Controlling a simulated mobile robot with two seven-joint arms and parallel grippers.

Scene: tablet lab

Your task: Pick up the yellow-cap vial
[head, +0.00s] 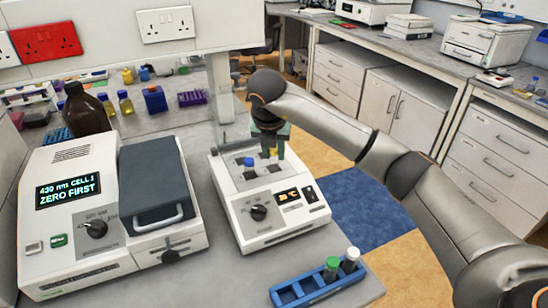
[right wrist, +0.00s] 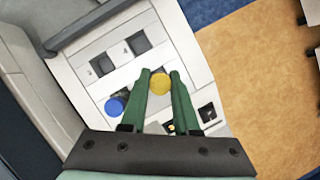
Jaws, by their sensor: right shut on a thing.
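The yellow-cap vial shows its round yellow cap (right wrist: 160,83) between the green fingertips of my right gripper (right wrist: 160,80) in the right wrist view. In the head view my right gripper (head: 270,147) points down over the back of the heater block unit (head: 287,228), and a bit of yellow (head: 273,152) shows between its fingers. My right gripper is shut on this vial. I cannot tell whether the vial's lower end is in a well or just above it. My left gripper is not in view.
A blue-cap vial (head: 249,163) stands in the heater block beside the gripped vial. A blue rack (head: 292,292) at the front holds a green-cap vial (head: 331,264) and a white-cap vial (head: 351,255). A photometer (head: 75,250) stands left. Bottles stand behind it.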

